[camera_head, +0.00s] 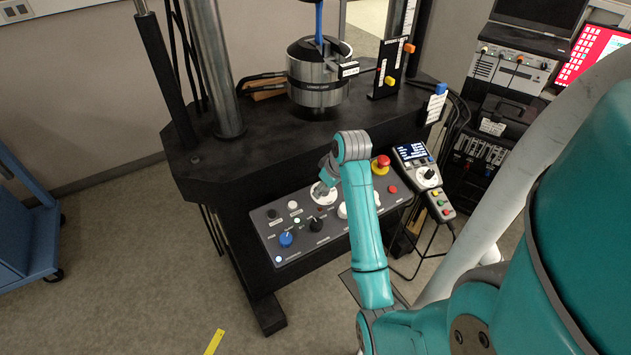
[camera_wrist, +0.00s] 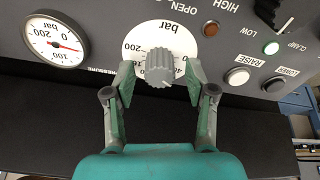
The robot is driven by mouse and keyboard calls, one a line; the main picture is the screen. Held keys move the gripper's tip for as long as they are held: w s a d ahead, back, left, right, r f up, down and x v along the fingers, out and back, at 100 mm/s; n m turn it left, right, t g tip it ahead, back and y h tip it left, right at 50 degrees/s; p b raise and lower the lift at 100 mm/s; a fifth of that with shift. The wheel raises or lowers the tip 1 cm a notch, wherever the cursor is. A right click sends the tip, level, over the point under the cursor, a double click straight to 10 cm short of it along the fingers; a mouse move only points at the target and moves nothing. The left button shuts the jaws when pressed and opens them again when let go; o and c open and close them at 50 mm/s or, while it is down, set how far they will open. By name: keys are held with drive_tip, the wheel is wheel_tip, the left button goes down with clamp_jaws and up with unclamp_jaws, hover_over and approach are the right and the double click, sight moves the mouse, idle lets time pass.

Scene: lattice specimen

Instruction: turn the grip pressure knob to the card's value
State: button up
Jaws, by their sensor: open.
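The grip pressure knob (camera_wrist: 159,67) is grey and ribbed, in front of a white dial (camera_wrist: 158,35) marked "bar" and "200"; the wrist view is upside down. My gripper (camera_wrist: 160,82) is open, with one green finger on each side of the knob; I cannot tell whether they touch it. In the head view my gripper (camera_head: 324,184) is over the white dial on the sloped control panel (camera_head: 335,236), and the arm partly hides the panel. A white card (camera_head: 434,108) with a blue top stands at the table's right edge; its text is too small to read.
A round pressure gauge (camera_wrist: 57,40) with a red needle is left of the knob in the wrist view. A lamp (camera_wrist: 271,48) and buttons (camera_wrist: 237,77) are to the right. A red emergency stop (camera_head: 381,164) and a handheld controller (camera_head: 424,178) are right of my arm.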

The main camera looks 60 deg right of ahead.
drive_tip(key=shift+w+f, duration=0.1)
drive_tip(key=shift+f, duration=0.2)
clamp_jaws()
